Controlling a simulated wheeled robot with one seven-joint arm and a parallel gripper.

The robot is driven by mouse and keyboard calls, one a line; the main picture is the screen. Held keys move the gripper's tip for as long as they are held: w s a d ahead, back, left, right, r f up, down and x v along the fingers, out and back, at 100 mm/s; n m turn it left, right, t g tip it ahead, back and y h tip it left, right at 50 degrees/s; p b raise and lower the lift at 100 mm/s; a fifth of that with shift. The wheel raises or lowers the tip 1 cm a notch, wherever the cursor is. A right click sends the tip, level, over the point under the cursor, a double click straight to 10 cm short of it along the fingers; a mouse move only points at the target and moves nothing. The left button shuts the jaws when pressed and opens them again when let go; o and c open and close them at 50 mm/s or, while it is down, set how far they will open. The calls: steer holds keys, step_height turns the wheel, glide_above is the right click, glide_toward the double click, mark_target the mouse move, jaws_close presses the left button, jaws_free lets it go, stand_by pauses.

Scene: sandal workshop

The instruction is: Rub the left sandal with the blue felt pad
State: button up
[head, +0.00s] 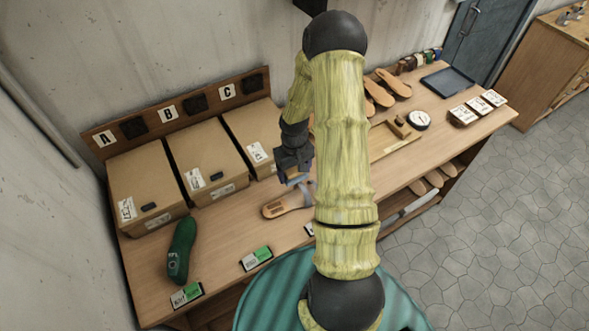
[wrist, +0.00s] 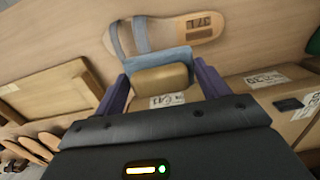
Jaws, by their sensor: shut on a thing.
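A tan sandal (head: 285,204) with grey-blue straps lies flat on the bench, in front of the boxes. In the wrist view the sandal (wrist: 190,28) lies just beyond my gripper, with a dark printed mark on its heel end. My gripper (wrist: 158,74) is shut on the blue felt pad (wrist: 158,58), a tan block with blue felt on its far side. In the head view my gripper (head: 294,174) is low over the strap end of the sandal. The felt edge overlaps the straps in the wrist view; I cannot tell whether it touches. My arm hides part of the bench.
Lidded cardboard boxes (head: 146,188) stand behind under letters A, B and C. A green shoe-shaped piece (head: 181,250) lies at left. Small green-and-white cards (head: 256,258) line the front edge. A wooden tray (head: 392,141), a round dial (head: 419,120) and a dark tray (head: 447,82) are at right.

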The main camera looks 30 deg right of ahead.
mark_target(302, 185)
steer(key=shift+f+b, duration=0.3)
steer(key=shift+f, duration=0.4)
steer(key=shift+f+b, duration=1.15)
steer(key=shift+f, duration=0.35)
stand_by(0.6)
steer(key=shift+d+f, duration=0.25)
steer(key=shift+d, duration=0.35)
steer(key=shift+s+d+f, duration=0.25)
steer(key=shift+s+d, duration=0.1)
steer(key=shift+d, duration=0.2)
steer(key=shift+c, duration=0.3)
steer(key=shift+w+a+r, duration=0.2)
steer(key=shift+a+r, duration=0.05)
steer(key=shift+a, duration=0.35)
steer(key=shift+w+a+r, duration=0.15)
steer(key=shift+a+r, duration=0.05)
steer(key=shift+a, duration=0.4)
